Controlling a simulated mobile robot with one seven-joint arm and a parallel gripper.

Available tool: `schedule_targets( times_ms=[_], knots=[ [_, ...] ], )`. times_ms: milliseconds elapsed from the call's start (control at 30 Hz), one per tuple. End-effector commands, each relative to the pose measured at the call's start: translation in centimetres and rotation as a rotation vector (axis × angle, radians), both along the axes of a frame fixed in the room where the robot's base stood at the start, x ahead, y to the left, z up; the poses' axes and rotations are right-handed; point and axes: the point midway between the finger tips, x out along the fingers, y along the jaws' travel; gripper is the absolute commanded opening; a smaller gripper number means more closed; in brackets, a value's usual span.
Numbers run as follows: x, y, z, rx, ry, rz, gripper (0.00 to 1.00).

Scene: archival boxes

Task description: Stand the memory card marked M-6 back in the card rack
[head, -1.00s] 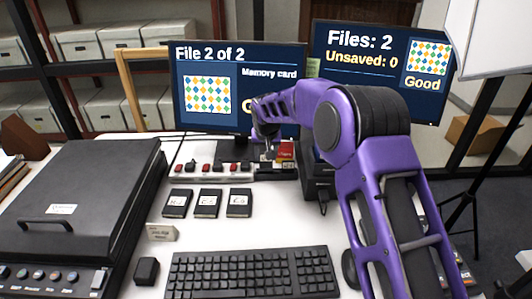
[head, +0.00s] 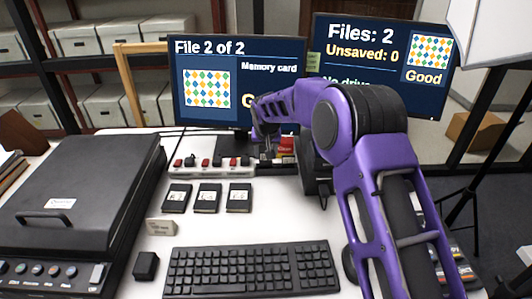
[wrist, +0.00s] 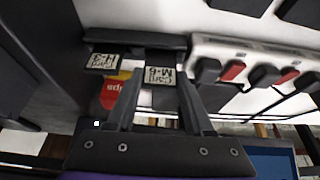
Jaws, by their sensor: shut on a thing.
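The memory card marked M-6 (wrist: 160,76) is between my gripper's fingers in the wrist view, its pale label facing the camera. My gripper (wrist: 160,92) is shut on it. The card rack (wrist: 128,39) is the dark bar just beyond the card; the card's far end meets the bar in the picture, but I cannot tell how deep it sits. Another card, whose label seems to end in 3 (wrist: 103,62), stands at the rack to the left. In the head view, my gripper (head: 268,152) is small beneath the left monitor, and my arm hides much of the rack.
A power strip (head: 205,168) with red and black switches lies left of the rack. Three black cartridges (head: 208,198) lie before it, then a keyboard (head: 250,271). A large scanner (head: 75,200) fills the left. Two monitors (head: 238,85) stand behind. White table shows between cartridges and keyboard.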

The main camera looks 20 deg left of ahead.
Motion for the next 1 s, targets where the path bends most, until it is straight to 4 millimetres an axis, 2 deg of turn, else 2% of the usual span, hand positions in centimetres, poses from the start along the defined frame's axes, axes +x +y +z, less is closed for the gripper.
schedule_targets(
  times_ms=[700,733,900,1000],
  knots=[
    [0.0,0.0,-1.5,0.0,0.001,0.0,0.0],
    [0.0,0.0,-1.4,0.0,0.001,0.0,0.57],
    [0.0,0.0,-1.4,0.0,0.001,0.0,0.87],
    [0.0,0.0,-1.4,0.0,0.001,0.0,0.87]
  ],
)
